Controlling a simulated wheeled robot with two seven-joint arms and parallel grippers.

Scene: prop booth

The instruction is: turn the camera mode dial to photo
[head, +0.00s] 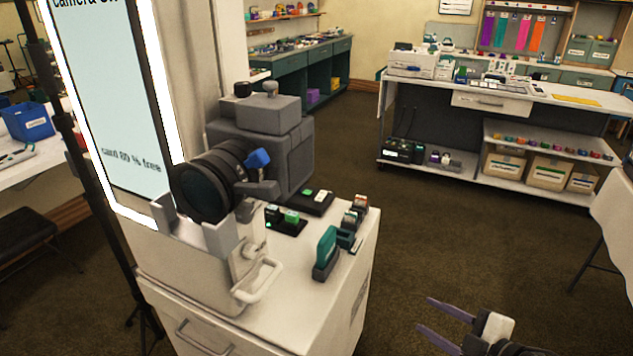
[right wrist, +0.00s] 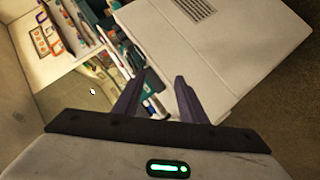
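A dark grey camera (head: 290,150) with a large black lens (head: 203,188) sits in a grey cradle on a white cabinet (head: 330,262). A black knob (head: 242,90) and a grey knob (head: 270,88) stand on its top. A blue lever-like part (head: 257,158) sits beside the lens. I cannot tell which part is the mode dial, and no mode marks are legible. My right gripper (head: 424,314) is open and empty, low right of the cabinet and well apart from the camera. Its spread purple fingers also show in the right wrist view (right wrist: 156,88). My left gripper is out of view.
A lit screen (head: 110,90) stands behind the camera at left. A white handle (head: 262,280), a teal-handled tool (head: 327,250) and small blocks (head: 291,216) are on the cabinet top. Open floor (head: 440,225) lies right of the cabinet, before a white workbench (head: 500,98).

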